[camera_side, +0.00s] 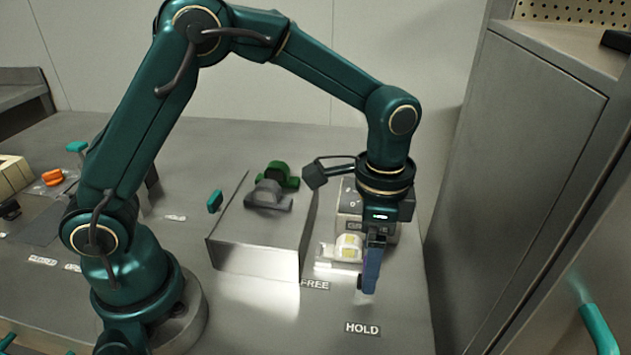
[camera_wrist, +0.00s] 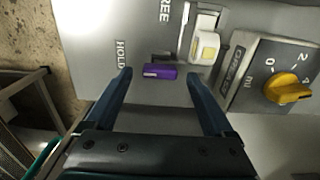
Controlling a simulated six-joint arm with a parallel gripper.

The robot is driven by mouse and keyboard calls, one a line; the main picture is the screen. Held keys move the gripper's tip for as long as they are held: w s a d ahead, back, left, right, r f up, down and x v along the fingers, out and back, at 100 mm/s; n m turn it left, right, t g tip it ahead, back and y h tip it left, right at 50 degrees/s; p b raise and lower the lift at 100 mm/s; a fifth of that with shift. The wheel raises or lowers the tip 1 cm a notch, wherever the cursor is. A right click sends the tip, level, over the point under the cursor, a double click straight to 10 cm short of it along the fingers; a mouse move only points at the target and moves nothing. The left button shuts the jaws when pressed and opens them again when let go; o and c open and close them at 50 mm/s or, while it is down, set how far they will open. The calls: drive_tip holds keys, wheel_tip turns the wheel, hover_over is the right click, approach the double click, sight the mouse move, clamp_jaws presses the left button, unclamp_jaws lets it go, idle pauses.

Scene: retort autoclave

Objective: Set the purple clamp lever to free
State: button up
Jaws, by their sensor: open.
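The purple clamp lever (camera_wrist: 160,71) shows in the wrist view as a short bar between my fingertips, with a gap on both sides. It lies beside the HOLD label (camera_wrist: 121,53), which also shows in the side view (camera_side: 362,328). The FREE label (camera_side: 315,284) is farther left there; its end shows at the top of the wrist view (camera_wrist: 164,11). My gripper (camera_wrist: 158,76) is open around the lever and points down. In the side view my gripper (camera_side: 370,272) hides much of the lever, and I cannot tell finger contact.
A white and yellow part (camera_side: 347,247) sits close behind the lever. A box with a yellow dial (camera_wrist: 287,87) stands beside it. A grey block (camera_side: 262,236) carries green and grey knobs at the left. A tall steel cabinet (camera_side: 520,190) stands close on the right.

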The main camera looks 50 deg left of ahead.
drive_tip(key=shift+f, duration=0.7)
clamp_jaws()
